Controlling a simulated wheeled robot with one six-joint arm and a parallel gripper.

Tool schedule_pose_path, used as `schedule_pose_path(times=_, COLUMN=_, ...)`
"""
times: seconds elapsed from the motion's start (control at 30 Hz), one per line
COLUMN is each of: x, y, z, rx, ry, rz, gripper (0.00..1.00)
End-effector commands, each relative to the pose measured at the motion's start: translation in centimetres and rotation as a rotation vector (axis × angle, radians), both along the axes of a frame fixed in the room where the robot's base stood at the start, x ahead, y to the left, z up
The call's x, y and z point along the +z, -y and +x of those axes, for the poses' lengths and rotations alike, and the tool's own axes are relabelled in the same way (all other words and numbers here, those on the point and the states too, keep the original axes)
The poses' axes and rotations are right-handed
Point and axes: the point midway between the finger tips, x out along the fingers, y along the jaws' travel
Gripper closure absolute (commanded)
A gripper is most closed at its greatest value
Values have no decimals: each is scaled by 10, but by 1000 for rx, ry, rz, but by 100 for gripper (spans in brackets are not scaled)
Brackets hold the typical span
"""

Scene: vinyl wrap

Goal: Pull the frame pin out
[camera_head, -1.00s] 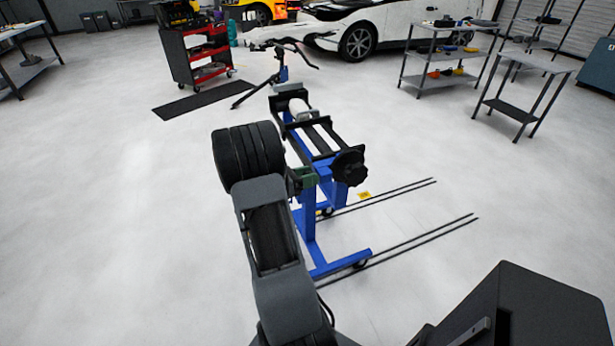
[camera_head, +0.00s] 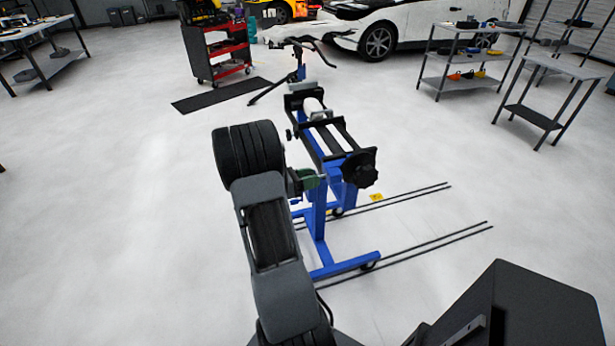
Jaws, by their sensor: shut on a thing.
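The blue wheeled frame (camera_head: 318,232) stands upright on the floor in the middle of the view, with black rails on top and a black round knob (camera_head: 359,168) at its near end. My gripper (camera_head: 307,180), a small greenish part at the end of my arm, is at the left side of the frame's post, just below the rails. It is shut on the frame pin. The pin is too small and too covered to make out, and I cannot tell how far it sits in the frame.
Thin dark rails (camera_head: 430,240) lie on the floor right of the frame. A red tool cart (camera_head: 228,62) and black mat (camera_head: 221,95) are behind left, a white car (camera_head: 375,38) behind, and shelves (camera_head: 462,84) and a small table (camera_head: 540,116) at right.

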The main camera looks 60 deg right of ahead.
Motion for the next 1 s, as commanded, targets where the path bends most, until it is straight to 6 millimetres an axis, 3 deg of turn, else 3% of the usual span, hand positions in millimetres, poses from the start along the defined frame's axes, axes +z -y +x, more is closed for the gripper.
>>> schedule_pose_path(times=0.1, x=0, y=-1, z=1, rx=2, ry=1, rz=0, gripper=100)
schedule_pose_path(times=0.13, x=0, y=-1, z=1, rx=2, ry=1, rz=0, gripper=60)
schedule_pose_path(times=0.4, x=0, y=-1, z=0, rx=0, ry=1, rz=0, gripper=35)
schedule_pose_path(times=0.73, x=-1, y=-5, z=5, rx=1, ry=2, rz=0, gripper=35)
schedule_pose_path(times=1.0, x=-1, y=-41, z=37, rx=7, ry=2, rz=-1, gripper=35)
